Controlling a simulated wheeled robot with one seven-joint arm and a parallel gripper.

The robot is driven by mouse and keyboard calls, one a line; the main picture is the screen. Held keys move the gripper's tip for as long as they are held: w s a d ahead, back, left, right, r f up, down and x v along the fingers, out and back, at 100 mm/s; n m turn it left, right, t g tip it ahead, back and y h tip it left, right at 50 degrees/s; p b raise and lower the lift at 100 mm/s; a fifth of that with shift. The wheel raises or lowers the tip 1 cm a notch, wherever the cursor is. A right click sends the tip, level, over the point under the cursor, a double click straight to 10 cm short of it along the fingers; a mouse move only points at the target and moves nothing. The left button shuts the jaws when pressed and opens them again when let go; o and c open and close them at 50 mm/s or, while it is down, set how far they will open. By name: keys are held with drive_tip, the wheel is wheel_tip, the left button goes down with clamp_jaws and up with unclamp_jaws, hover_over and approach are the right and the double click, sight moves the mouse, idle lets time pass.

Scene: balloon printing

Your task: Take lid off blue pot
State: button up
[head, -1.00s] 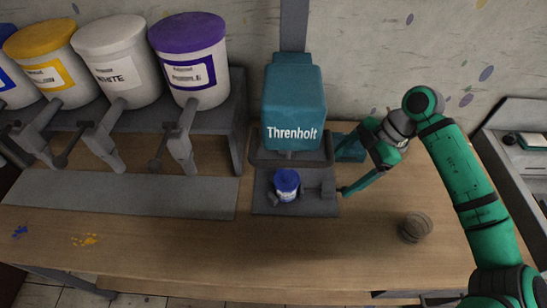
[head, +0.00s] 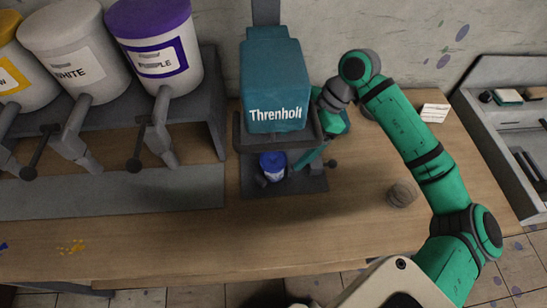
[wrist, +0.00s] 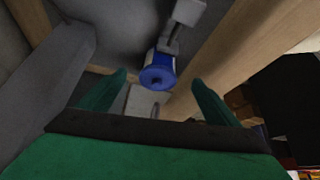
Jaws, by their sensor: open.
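The blue pot (head: 272,175) is small, with a pale label, and stands upright on the base plate of the teal Threnholt machine (head: 275,85). Its blue lid (head: 272,160) is on top. In the wrist view the blue lid (wrist: 157,78) faces the camera, with a dark spot at its middle. My gripper (head: 300,163) is just right of the pot, under the machine's head, partly hidden by it. In the wrist view my gripper (wrist: 159,79) is open, and the lid appears between its two teal fingertips. I cannot tell whether they touch it.
Large white (head: 76,50) and purple-lidded (head: 155,45) buckets with taps stand on a rack at left. A round wire-like object (head: 401,194) sits on the wooden table (head: 180,238) at right. A grey tray unit (head: 505,115) stands far right. The table's front is mostly clear.

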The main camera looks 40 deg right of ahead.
sight(278, 157)
drive_tip(key=a, duration=0.1)
drive_tip(key=w+a, duration=0.1)
drive_tip(key=a, duration=0.1)
drive_tip(key=shift+w, duration=0.1)
drive_tip(key=shift+x, duration=1.15)
drive_tip(key=shift+w+f, duration=0.15)
drive_tip(key=shift+f, duration=0.2)
drive_tip(key=shift+d, duration=0.1)
drive_tip(key=c, duration=1.1)
